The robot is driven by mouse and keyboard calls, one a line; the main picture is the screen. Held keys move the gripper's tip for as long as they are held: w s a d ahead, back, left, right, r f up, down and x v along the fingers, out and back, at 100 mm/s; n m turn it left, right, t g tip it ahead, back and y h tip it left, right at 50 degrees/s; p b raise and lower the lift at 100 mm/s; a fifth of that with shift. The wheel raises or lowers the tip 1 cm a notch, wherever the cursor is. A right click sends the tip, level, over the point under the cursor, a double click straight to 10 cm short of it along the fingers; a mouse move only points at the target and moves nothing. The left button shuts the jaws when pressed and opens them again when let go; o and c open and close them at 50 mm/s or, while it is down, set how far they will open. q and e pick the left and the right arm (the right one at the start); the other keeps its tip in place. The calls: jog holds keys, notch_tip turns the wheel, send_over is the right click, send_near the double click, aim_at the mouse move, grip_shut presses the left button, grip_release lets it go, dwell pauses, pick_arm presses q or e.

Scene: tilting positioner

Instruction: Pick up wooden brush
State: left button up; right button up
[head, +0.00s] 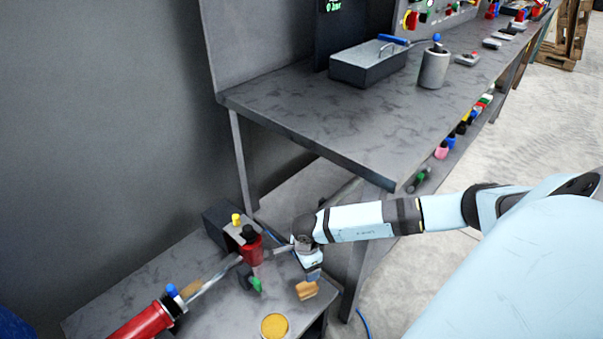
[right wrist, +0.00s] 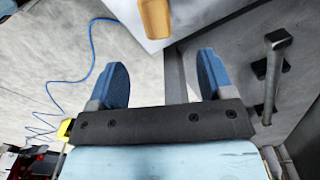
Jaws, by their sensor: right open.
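A small light-brown wooden piece, which looks like the wooden brush (head: 306,290), lies near the right edge of the low grey table. In the right wrist view a wooden end (right wrist: 155,17) shows at the top edge, cut off by the frame, beyond the fingertips. My right gripper (head: 313,274) points down just above the wooden piece in the head view; any contact is unclear there. In the right wrist view its two blue fingers (right wrist: 162,64) are wide apart with nothing between them. My left gripper is not in view.
The low table (head: 120,290) also holds a red cylindrical tool (head: 143,322), a red container (head: 252,250), a green-and-black item (head: 250,283) and a round yellow-topped tin (head: 274,326). A higher grey workbench (head: 330,125) stands behind. A blue cable (right wrist: 88,60) lies on the floor.

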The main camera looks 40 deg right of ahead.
aim_at(307, 286)
notch_tip(307, 286, down, 7)
jog(key=shift+s+f+b, duration=0.1)
jog(key=shift+f+b, duration=0.05)
jog(key=shift+b, duration=0.55)
jog(key=f+b, duration=0.1)
jog(key=f, duration=0.4)
jog(key=shift+s+f+b, duration=0.15)
jog(key=shift+s+b, duration=0.05)
jog(key=shift+b, duration=0.15)
jog(key=shift+f, duration=0.15)
jog(key=c, duration=1.1)
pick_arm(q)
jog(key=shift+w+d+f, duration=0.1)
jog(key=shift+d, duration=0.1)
pick_arm(e)
jog(key=shift+r, duration=0.2)
